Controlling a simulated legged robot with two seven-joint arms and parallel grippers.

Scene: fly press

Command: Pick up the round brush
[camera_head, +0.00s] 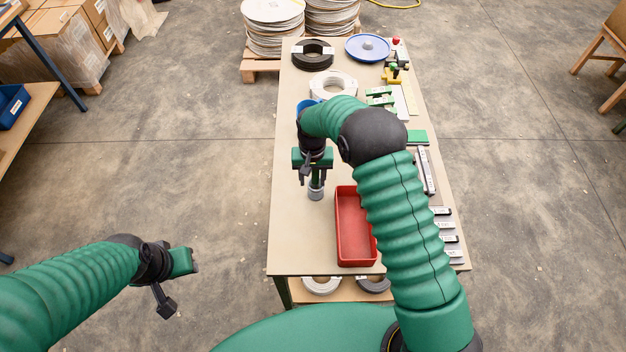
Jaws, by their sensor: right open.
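What looks like the round brush (316,193) is on the bench near its left edge, a small grey cylindrical piece with a dark stem above it. My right gripper (313,160) is open, its green fingers spread on either side just above this piece. The wrist hides part of the space between the fingers, and I cannot tell whether they touch the stem. My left gripper (184,262) is over the floor left of the bench, well away from the brush. Its opening cannot be made out.
A red tray (341,228) stands close to the right of the brush. A blue container (304,105) is partly hidden behind my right wrist. The bench's front left (300,240) is clear.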

